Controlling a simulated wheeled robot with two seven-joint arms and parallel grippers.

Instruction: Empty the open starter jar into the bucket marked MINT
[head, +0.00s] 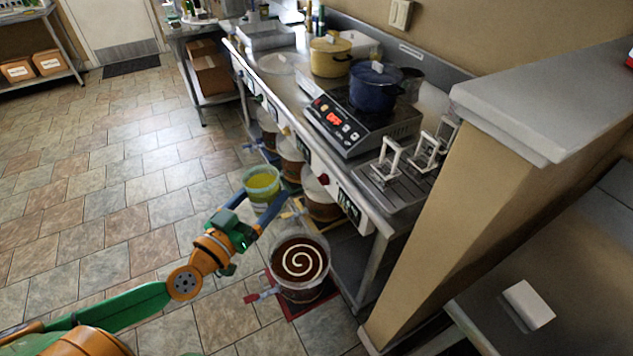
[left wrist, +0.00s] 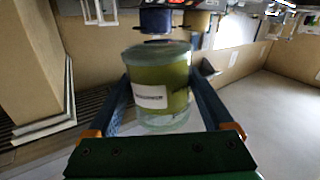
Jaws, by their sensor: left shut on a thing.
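My left gripper (head: 262,203) is shut on an open glass jar (head: 262,189) with yellow-green contents. The jar looks close to upright, held beside the counter's front. In the left wrist view the jar (left wrist: 160,75) stands between the two blue fingers, its white label too blurred to read. An open bucket (head: 300,262) with dark brown contents and a pale spiral on top stands on a red mat (head: 322,299), below and right of the jar. Closed buckets, including one nearby (head: 322,205), stand under the counter. I cannot read which bucket is marked MINT. My right gripper is out of view.
The counter (head: 262,72) holds a yellow pot (head: 329,62), a blue pot (head: 375,92) on a cooker (head: 335,130) and small white frames (head: 388,160). A thick low wall (head: 470,190) stands right. The tiled floor (head: 120,180) at left is clear.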

